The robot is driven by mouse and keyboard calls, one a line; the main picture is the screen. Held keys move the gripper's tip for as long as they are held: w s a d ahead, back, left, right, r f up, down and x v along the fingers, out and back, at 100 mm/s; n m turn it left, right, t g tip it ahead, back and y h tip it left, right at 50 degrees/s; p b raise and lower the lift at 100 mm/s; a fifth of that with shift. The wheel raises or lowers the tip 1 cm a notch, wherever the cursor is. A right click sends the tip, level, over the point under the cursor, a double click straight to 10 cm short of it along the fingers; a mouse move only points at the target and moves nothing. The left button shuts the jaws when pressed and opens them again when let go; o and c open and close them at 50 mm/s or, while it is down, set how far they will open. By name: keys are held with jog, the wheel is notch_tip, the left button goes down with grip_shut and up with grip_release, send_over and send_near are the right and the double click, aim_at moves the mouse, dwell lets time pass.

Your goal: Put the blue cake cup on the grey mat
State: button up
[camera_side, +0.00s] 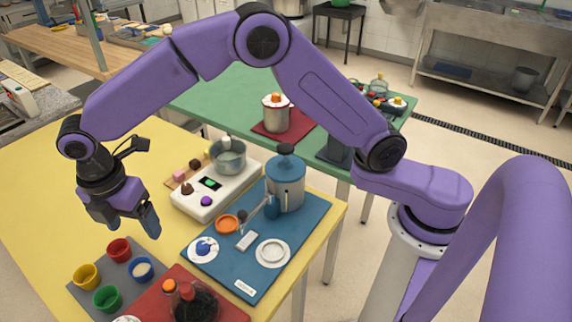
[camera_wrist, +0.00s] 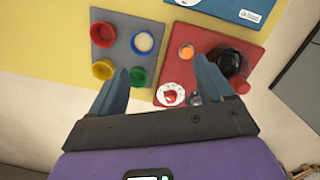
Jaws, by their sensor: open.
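The grey mat (camera_side: 82,292) lies on the yellow table at the lower left; it also shows in the wrist view (camera_wrist: 122,53). A blue cup with a pale filling (camera_side: 141,270) stands on this mat in the right-hand back part; its pale top shows in the wrist view (camera_wrist: 143,42). Red (camera_side: 119,250), yellow (camera_side: 86,276) and green (camera_side: 107,298) cups share the mat. My gripper (camera_side: 136,222) is open and empty, above the table. In the wrist view its spread fingers (camera_wrist: 162,84) appear below the blue cup, and the left finger is close to the green cup.
A red mat (camera_side: 232,313) with a dark round pot (camera_side: 195,303) and an orange item lies right of the grey mat. A blue mat (camera_side: 222,278) holds saucers and a blue canister (camera_side: 286,182). A white scale (camera_side: 226,187) stands behind. The table's left side is clear.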

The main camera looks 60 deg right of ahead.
jog(key=s+d+r+m, duration=0.1)
jog(key=s+d+m, duration=0.2)
jog(key=s+d, duration=0.6)
jog(key=s+d+r+m+y, duration=0.1)
jog(key=s+d+r+m, duration=0.1)
jog(key=s+d, duration=0.7)
jog(key=s+d+r+m, duration=0.1)
jog(key=s+d+m, duration=0.4)
jog(key=s+d, duration=0.4)
jog(key=shift+s+d+r+g, duration=0.3)
jog(key=shift+s+d, duration=0.1)
jog(key=shift+d, duration=0.8)
